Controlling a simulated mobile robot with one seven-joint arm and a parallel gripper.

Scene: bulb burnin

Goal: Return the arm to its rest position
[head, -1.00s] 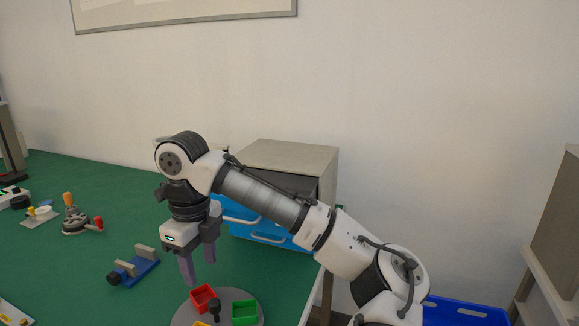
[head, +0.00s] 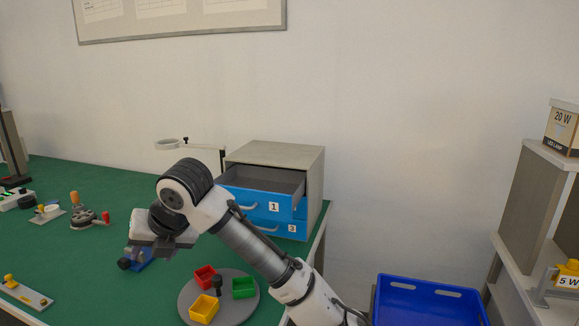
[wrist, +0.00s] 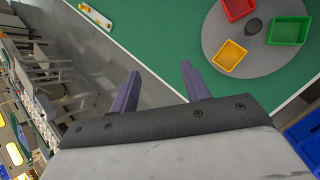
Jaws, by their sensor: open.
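My gripper (wrist: 160,88) is open and empty in the wrist view, its two fingers apart over the grey floor and the table's edge. In the head view my arm is bent over the green table (head: 100,189), with the wrist above the blue vise-like block (head: 142,262), which it partly hides. No object is in the gripper.
A grey turntable (head: 248,305) holds red (head: 205,276), yellow (head: 204,308) and green (head: 244,287) bins. Behind the arm stands a cabinet (head: 314,185) with drawer 1 (head: 258,202) pulled out. A blue crate (head: 430,304) and a shelf (head: 515,200) are at right.

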